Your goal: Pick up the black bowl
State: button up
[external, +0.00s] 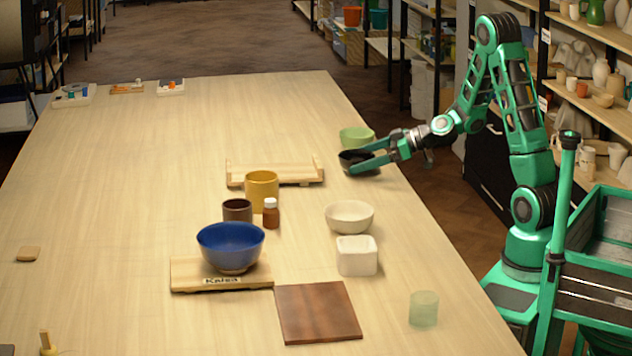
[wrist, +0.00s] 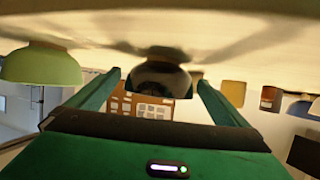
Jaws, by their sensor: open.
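The black bowl (external: 347,155) sits on the table near its right edge, partly hidden by my gripper (external: 363,165). My gripper is open and reaches in low from the right, with its fingers at the bowl. In the wrist view, which looks upside down, the dark bowl (wrist: 160,77) shows in the gap between the two fingertips (wrist: 158,82). The fingers appear on either side of it; I cannot tell whether they touch it.
A green bowl (external: 357,137) stands close behind the black bowl; it is at left in the wrist view (wrist: 40,66). A wooden tray (external: 275,178) lies to the left. A cream bowl (external: 349,217) and white square pot (external: 357,256) stand nearer the camera. The far table middle is clear.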

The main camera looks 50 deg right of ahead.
aim_at(343, 164)
jog(key=shift+x, duration=2.8)
jog(key=shift+r, duration=0.2)
jog(key=c, duration=1.2)
